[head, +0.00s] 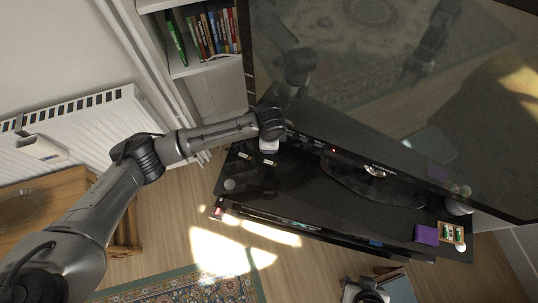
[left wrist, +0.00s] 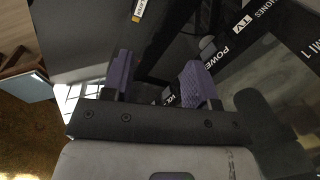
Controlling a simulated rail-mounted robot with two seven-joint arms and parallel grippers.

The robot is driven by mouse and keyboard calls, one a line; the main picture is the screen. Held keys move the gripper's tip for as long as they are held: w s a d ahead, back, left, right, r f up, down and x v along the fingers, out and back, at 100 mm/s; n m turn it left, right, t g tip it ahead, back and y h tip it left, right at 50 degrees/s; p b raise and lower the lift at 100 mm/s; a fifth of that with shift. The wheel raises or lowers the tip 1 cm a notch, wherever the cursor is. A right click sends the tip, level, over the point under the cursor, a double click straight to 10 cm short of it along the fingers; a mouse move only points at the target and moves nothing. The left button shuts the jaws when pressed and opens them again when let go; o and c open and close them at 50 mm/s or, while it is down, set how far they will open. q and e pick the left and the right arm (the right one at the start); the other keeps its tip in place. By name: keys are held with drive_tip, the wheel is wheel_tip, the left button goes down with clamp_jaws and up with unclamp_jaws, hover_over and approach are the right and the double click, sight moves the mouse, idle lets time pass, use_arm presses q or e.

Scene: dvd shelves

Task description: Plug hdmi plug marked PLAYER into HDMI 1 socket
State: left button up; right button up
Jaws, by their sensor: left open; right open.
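The black TV (head: 390,90) stands on a glossy black stand (head: 300,185). White-lettered socket labels show in the left wrist view, including POWER, TV and PHONES, with a cut-off one ending in "MI 1" (left wrist: 309,50) at the right edge. A small white and orange tag (left wrist: 139,10), its text partly readable as "LAYER", is at the top. Two small pale tags (head: 268,162) lie on the stand in the head view. My left gripper (left wrist: 157,70) is open near the TV's lower left edge, its purple-padded fingers apart. The plug itself is not clear.
A shelf of DVD cases (head: 212,32) stands behind, left of the TV. A radiator (head: 75,125) and wooden cabinet (head: 60,205) are at the left. A purple box (head: 426,235) and a small framed item (head: 452,234) sit at the stand's right end.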

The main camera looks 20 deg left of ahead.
use_arm(q)
drive_tip(key=f+g, duration=0.1)
drive_tip(key=m+b, duration=0.2)
drive_tip(key=m, duration=0.1)
hover_over(269, 162)
drive_tip(key=shift+g+h, duration=0.3)
drive_tip(key=shift+h, duration=0.1)
wheel_tip(269, 162, down, 8)
drive_tip(key=shift+f, duration=0.15)
drive_tip(key=shift+f+b, duration=1.05)
drive_tip(key=shift+f, duration=1.75)
use_arm(e)
drive_tip(key=f, duration=0.4)
drive_tip(key=shift+w+a+f, duration=0.1)
drive_tip(key=shift+w+a, duration=0.05)
drive_tip(key=shift+a, duration=0.05)
use_arm(q)
clamp_jaws()
use_arm(e)
drive_tip(key=shift+d, duration=0.2)
use_arm(q)
drive_tip(key=shift+r, duration=0.15)
